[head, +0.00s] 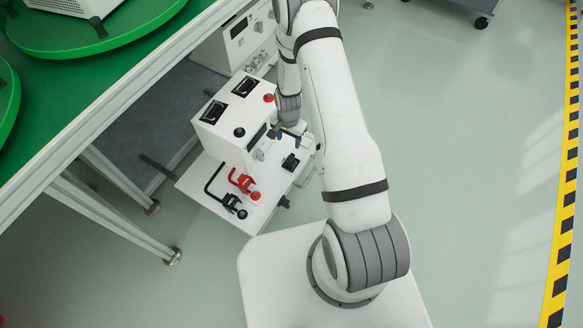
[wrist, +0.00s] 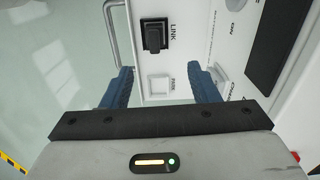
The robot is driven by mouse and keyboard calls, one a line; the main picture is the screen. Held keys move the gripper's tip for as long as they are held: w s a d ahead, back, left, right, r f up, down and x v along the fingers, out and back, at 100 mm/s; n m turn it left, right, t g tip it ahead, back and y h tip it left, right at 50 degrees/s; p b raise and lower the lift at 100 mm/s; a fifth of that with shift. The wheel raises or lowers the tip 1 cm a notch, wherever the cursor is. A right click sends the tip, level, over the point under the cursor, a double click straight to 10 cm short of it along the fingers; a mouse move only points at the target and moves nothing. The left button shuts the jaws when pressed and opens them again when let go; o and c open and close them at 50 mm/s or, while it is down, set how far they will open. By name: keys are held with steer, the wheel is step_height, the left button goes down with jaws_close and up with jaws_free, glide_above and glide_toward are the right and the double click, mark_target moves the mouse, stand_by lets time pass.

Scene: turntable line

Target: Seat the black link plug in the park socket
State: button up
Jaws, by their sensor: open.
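The black link plug (wrist: 154,36) sits in the socket beside the LINK label, at the upper middle of the wrist view. In the head view the plug (head: 291,161) shows as a small black block on the white unit's shelf. The park socket (wrist: 159,85) is a white square recess beside the PARK label, with nothing in it. My gripper (wrist: 161,70) is open and empty. In the wrist view its blue fingers lie either side of the park socket, and the plug is beyond their tips. In the head view my gripper (head: 290,130) is partly hidden by my arm.
The white unit (head: 222,127) carries meters and knobs. Red (head: 243,182) and black (head: 227,200) leads lie at its front left. A metal handle (wrist: 115,30) runs along the panel edge. A green-topped table (head: 130,65) stands left; open floor lies right.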

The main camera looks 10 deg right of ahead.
mark_target(291, 157)
steer(key=f, duration=0.2)
steer(key=f+b, duration=0.1)
steer(key=f, duration=0.4)
steer(key=shift+s+f+b, duration=0.15)
steer(key=shift+s+b, duration=0.15)
steer(key=f, duration=0.1)
steer(key=f+b, duration=0.1)
steer(key=f, duration=0.1)
steer(key=f+b, duration=0.1)
steer(key=f, duration=0.1)
steer(key=shift+d+f, duration=0.15)
steer(key=shift+d, duration=0.15)
steer(key=c, duration=1.2)
